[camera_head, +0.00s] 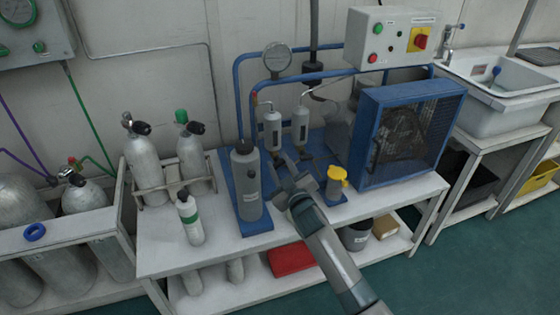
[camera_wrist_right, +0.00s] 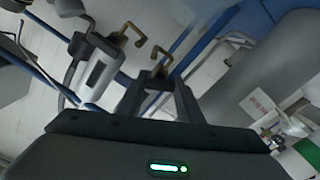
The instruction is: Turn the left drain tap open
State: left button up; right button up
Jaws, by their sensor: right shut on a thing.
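Two small grey separator cylinders hang side by side on the compressor's blue frame, the left one (camera_head: 272,130) and the right one (camera_head: 301,124). In the right wrist view, a bent brass drain tap (camera_wrist_right: 158,58) lies at my right gripper's fingertips (camera_wrist_right: 157,80); it is the one nearer the large grey tower, so the left tap. The other brass tap (camera_wrist_right: 130,36) sits beyond it, by the right separator (camera_wrist_right: 97,72). In the head view my right gripper (camera_head: 281,160) reaches under the left separator, its jaws shut on the left tap. My left gripper is out of view.
A grey tower (camera_head: 247,185) stands close left of the gripper. A yellow-capped bottle (camera_head: 337,182) stands to the right, with the blue fan cage (camera_head: 408,130) behind it. A green-banded cylinder (camera_head: 190,220) stands on the bench's bare front left.

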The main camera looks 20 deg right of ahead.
jog(key=n+p, duration=0.2)
jog(key=n, duration=0.3)
jog(key=shift+r+n, duration=0.1)
jog(key=shift+n, duration=0.2)
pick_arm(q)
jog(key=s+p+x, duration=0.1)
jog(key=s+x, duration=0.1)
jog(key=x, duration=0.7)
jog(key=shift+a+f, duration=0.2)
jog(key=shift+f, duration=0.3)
pick_arm(e)
jog(key=shift+n, duration=2.2)
jog(key=o, duration=1.1)
jog(key=shift+s, duration=0.1)
